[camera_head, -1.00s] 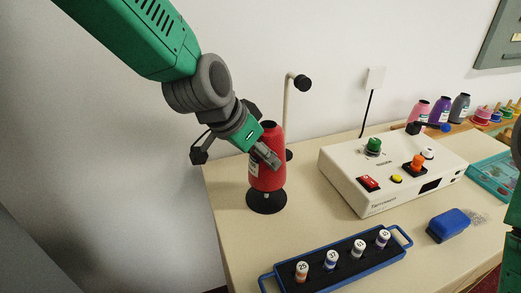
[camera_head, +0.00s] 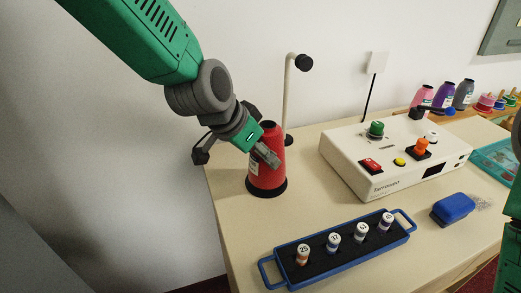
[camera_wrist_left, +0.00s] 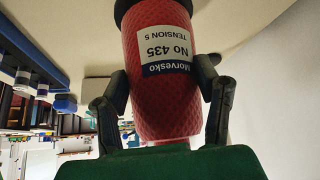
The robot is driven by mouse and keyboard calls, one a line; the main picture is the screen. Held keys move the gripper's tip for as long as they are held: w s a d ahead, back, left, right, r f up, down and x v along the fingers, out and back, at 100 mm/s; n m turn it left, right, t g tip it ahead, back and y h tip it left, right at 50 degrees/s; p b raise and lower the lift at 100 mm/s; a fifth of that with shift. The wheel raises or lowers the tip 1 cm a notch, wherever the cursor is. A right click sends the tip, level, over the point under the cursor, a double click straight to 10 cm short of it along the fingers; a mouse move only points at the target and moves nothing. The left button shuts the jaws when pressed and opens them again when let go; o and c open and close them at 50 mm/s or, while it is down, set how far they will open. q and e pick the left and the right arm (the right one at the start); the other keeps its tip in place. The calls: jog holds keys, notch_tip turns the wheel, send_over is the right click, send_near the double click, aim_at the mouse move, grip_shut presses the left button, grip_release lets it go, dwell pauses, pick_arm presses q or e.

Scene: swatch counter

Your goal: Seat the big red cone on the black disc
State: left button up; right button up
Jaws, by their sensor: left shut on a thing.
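The big red cone (camera_head: 266,170) stands upright on the black disc (camera_head: 267,191) at the table's left end. Its base appears to rest on the disc, with only the disc's dark rim showing around it. My left gripper (camera_head: 270,158) is shut on the cone's upper part. In the left wrist view the cone (camera_wrist_left: 164,95) is between both fingers, its label upside down, and the dark disc edge shows at the top. The spindle is hidden inside the cone. My right gripper is not in view; only part of that arm shows at the right edge.
A pale stand (camera_head: 288,95) with a black knob rises behind the cone. A white control box (camera_head: 350,160) stands to the right. A blue-framed tray (camera_head: 290,265) with several small spools lies in front, near a blue box (camera_head: 453,207). Table between cone and tray is clear.

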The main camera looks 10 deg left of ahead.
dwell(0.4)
pick_arm(q)
jog(key=o, duration=1.5)
jog(key=shift+s+a+r, duration=0.1)
jog(key=shift+a+r, duration=0.05)
jog(key=shift+r, duration=0.15)
jog(key=v, duration=1.1)
jog(key=shift+s, duration=0.1)
